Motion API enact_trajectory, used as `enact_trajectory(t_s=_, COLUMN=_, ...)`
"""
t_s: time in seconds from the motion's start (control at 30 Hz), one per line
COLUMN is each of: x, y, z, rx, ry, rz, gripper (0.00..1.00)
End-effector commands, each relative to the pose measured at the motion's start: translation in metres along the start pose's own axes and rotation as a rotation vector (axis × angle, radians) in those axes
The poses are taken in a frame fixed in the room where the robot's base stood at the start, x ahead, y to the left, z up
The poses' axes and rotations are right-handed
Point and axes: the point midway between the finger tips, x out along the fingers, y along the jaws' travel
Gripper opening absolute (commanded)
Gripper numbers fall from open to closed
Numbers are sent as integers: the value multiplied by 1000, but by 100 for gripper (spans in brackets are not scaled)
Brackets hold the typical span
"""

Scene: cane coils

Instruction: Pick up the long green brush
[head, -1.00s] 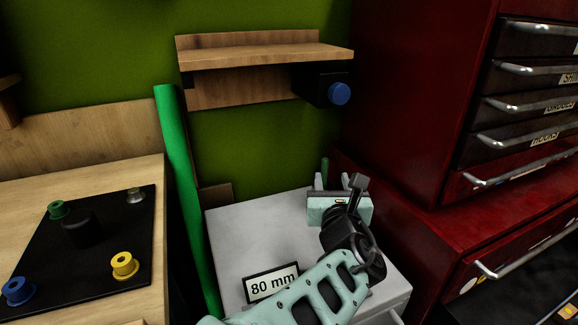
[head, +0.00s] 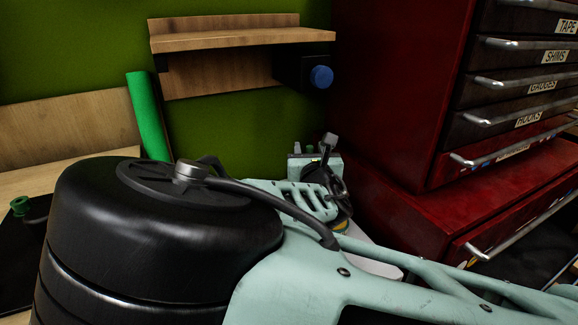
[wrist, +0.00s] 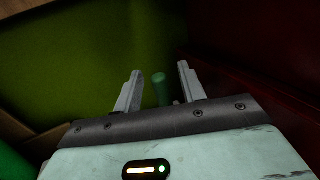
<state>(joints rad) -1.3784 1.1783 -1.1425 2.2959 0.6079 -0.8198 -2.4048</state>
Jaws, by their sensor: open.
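A slim green upright rod with a rounded top (wrist: 160,88) shows between my fingers in the wrist view. It may be the long green brush's handle; no bristles show and its lower part is hidden behind my gripper. A small green bit of it (head: 309,149) shows in the head view. My gripper (wrist: 159,68) is open, with one finger on each side of the rod and gaps on both sides. In the head view my gripper (head: 306,149) is far off by the green wall, partly hidden by my arm.
A thick green tube (head: 148,115) stands left of the wooden shelf (head: 235,38). A dark box with a blue knob (head: 321,77) hangs under the shelf. The red drawer cabinet (head: 400,95) rises close on the right. My arm hides most of the grey surface.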

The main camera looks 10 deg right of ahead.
Motion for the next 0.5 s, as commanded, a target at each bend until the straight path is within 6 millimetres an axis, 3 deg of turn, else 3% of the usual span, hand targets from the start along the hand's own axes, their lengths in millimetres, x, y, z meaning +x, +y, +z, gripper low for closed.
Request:
enact_trajectory(t_s=0.17, x=20, y=0, z=-1, rx=0, ry=1, rz=0, gripper=41)
enact_trajectory(t_s=0.43, x=22, y=0, z=0, rx=0, ry=1, rz=0, gripper=41)
enact_trajectory(t_s=0.5, x=22, y=0, z=0, rx=0, ry=1, rz=0, gripper=21)
